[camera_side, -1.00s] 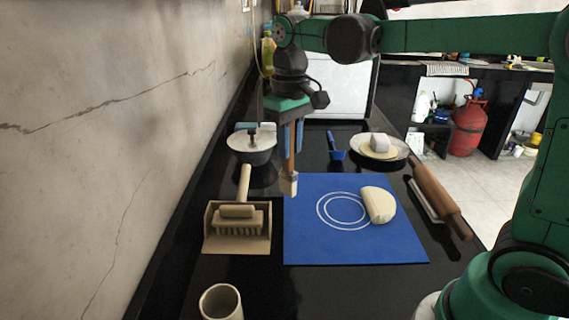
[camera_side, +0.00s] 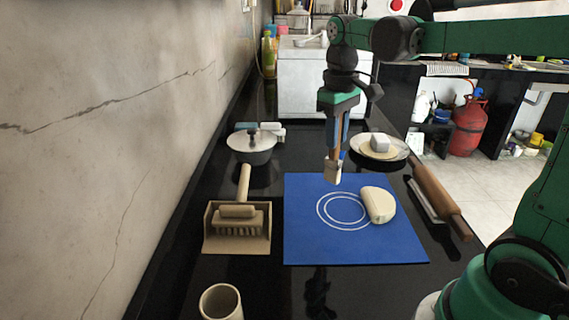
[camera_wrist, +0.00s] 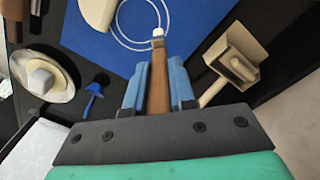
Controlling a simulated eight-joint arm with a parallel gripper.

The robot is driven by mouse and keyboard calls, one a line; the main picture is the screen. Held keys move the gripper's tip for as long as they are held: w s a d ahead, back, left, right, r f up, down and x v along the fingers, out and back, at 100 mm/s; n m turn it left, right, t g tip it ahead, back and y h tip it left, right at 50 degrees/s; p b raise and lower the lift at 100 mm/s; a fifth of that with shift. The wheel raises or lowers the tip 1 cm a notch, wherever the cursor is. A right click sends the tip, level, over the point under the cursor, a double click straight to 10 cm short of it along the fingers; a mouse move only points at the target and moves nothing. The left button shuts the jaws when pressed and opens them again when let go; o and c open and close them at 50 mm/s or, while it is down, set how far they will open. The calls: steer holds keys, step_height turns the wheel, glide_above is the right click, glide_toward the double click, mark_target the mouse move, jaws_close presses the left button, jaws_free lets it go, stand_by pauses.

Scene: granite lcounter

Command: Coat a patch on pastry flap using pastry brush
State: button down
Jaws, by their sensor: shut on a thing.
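My gripper (camera_side: 338,143) is shut on the wooden handle of the pastry brush (camera_side: 333,172), which hangs bristles down above the far part of the blue mat (camera_side: 310,245). In the wrist view the brush handle (camera_wrist: 159,92) runs between my two blue fingers, with a pale tip beyond. The pastry flap (camera_side: 378,205), a cream half-round piece, lies on the mat right of the printed white rings. The brush is left of and behind the flap, apart from it. The flap also shows in part at the top of the wrist view (camera_wrist: 97,12).
A tan dustpan-like holder with a brush (camera_side: 237,230) stands left of the mat. A beige cup (camera_side: 221,302) is at the front. A rolling pin (camera_side: 440,200) lies right.

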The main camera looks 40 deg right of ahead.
steer(key=s+d, duration=0.7)
steer(key=d, duration=0.1)
steer(key=shift+s+d+f, duration=0.15)
steer(key=shift+d, duration=0.2)
steer(key=shift+w+d+f, duration=0.35)
steer(key=shift+d+f, duration=0.05)
steer(key=shift+f, duration=0.45)
steer(key=shift+w+d+f, duration=0.4)
steer(key=shift+f, duration=0.4)
steer(key=shift+w+d+f, duration=0.35)
steer(key=shift+d+f, duration=0.05)
steer(key=shift+f, duration=0.45)
steer(key=shift+f, duration=0.75)
steer(key=shift+s, duration=0.1)
